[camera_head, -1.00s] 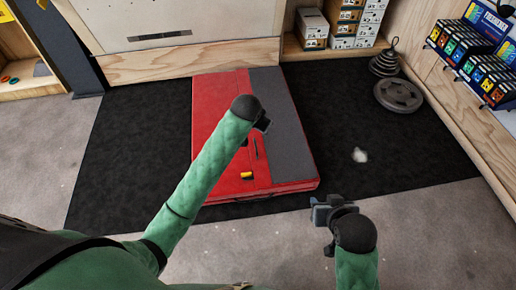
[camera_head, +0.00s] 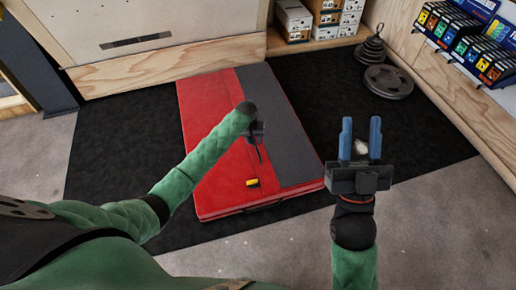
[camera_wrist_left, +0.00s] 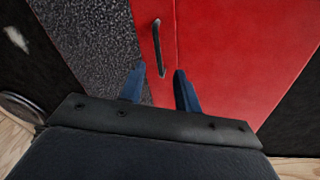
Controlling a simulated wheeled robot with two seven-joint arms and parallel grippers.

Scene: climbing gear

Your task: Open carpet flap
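A red pad (camera_head: 205,115) lies flat on the dark mat, with a grey carpet flap (camera_head: 280,120) lying flat along its right side. A thin black handle (camera_wrist_left: 158,45) stands on the red strip beside the flap. My left gripper (camera_wrist_left: 159,69) is open above the pad, its blue fingertips on either side of the handle's near end in the wrist view; I cannot tell whether they touch it. In the head view my left arm hides part of the pad and most of this gripper. My right gripper (camera_head: 361,125) is open and empty, right of the pad's near corner.
A yellow-and-black tag (camera_head: 252,183) is on the pad's near part. A white patch (camera_head: 361,147) shows between my right fingers on the black mat (camera_head: 110,150). Weight plates (camera_head: 388,82) lie at the back right. A wooden display (camera_head: 455,90) borders the right side.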

